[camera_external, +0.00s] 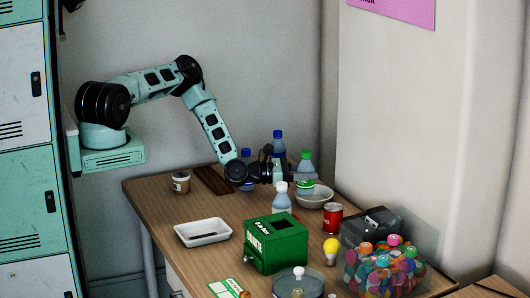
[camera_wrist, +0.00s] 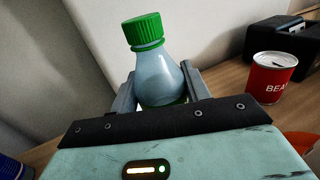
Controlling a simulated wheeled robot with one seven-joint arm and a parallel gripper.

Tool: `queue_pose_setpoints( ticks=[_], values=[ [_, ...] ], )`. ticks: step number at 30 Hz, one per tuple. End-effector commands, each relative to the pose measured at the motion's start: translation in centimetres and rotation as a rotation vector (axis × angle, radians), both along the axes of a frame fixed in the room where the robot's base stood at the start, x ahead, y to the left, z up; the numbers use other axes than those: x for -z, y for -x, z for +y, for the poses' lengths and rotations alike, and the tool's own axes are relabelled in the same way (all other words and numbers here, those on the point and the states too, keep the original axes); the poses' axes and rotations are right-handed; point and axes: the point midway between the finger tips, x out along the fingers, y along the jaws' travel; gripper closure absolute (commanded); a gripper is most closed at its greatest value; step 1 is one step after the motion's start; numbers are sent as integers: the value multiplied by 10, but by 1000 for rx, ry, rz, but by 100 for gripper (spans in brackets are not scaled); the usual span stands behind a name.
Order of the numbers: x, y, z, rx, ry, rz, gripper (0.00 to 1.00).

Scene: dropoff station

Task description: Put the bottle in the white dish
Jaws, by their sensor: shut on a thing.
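A clear bottle with a green cap (camera_external: 305,168) is in my gripper (camera_external: 303,176) above the table's far right part. In the wrist view, the bottle (camera_wrist: 160,70) stands between the two grey fingers, slightly tilted, with its lower part hidden by my gripper. A round white bowl (camera_external: 318,200) is just below and beside the bottle in the external view; I cannot tell whether the bottle's base is inside it or above it. A rectangular white dish (camera_external: 203,238) with a dark item in it lies at the front left.
Blue-capped bottles (camera_external: 279,144) stand behind my gripper, and a white-capped bottle (camera_external: 282,200) stands in front. A red can (camera_external: 332,217), green box (camera_external: 275,248), dark device (camera_external: 370,226) and clear bin of colourful items (camera_external: 382,272) crowd the right. The left table area is clearer.

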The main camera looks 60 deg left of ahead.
Motion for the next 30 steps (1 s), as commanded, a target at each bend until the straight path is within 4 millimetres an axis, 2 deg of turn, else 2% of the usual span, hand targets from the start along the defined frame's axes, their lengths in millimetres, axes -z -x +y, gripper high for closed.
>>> queue_pose_setpoints(
  ticks=[10,11,13,22,26,30],
  values=[
    [8,0,0,1,1,0,74],
    [8,0,0,1,1,0,51],
    [8,0,0,1,1,0,32],
    [7,0,0,0,1,0,32],
    [-4,0,1,-1,-1,-1,32],
    [-3,21,10,-1,2,3,32]
  ],
)
